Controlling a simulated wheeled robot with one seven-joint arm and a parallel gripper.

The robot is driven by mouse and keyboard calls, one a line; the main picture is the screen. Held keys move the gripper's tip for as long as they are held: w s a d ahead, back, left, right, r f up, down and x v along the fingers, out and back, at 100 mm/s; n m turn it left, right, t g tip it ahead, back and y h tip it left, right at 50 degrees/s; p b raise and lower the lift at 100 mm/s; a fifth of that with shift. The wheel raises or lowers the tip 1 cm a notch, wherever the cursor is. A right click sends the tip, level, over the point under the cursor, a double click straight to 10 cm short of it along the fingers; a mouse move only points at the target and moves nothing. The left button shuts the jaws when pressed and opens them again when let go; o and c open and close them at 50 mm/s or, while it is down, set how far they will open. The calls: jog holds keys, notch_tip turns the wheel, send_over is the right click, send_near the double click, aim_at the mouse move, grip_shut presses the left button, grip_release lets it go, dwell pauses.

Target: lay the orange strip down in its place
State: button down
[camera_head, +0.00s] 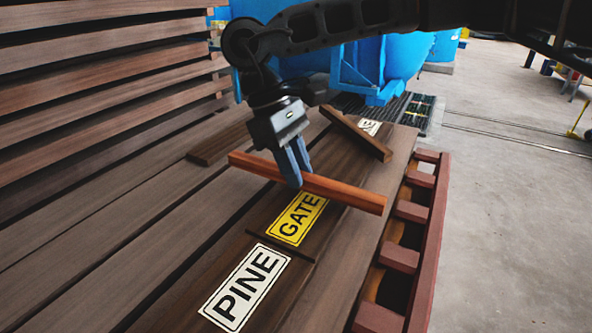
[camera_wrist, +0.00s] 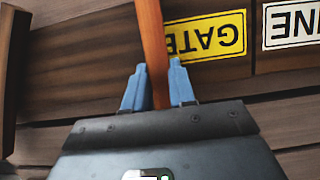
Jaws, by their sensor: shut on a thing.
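The orange strip (camera_head: 340,192) is a long wooden bar, held crosswise above the dark boards in the head view. My gripper (camera_head: 294,172) is shut on it near its middle. In the wrist view the strip (camera_wrist: 151,45) runs up between the two blue fingers of my gripper (camera_wrist: 159,88). A yellow label reading GATE (camera_head: 297,218) lies on the boards just in front of the strip, partly covered by it. It also shows in the wrist view (camera_wrist: 208,36). I cannot tell whether the strip touches the boards.
A white PINE label (camera_head: 245,287) lies nearer to me. A dark brown strip (camera_head: 358,134) lies slanted beyond the gripper, beside another white label (camera_head: 370,127), mostly hidden. Stacked boards (camera_head: 90,90) rise at the left. A reddish slatted rail (camera_head: 432,235) borders the right edge.

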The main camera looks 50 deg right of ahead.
jog(key=shift+f, duration=0.65)
jog(key=shift+f, duration=0.1)
jog(key=c, duration=0.9)
grip_release()
jog(key=shift+c, duration=0.2)
jog(key=shift+r, duration=0.25)
jog(key=b+v, duration=0.1)
jog(key=v, duration=1)
jog(key=shift+w+r, duration=0.15)
jog(key=shift+r, duration=0.25)
jog(key=shift+a, duration=0.1)
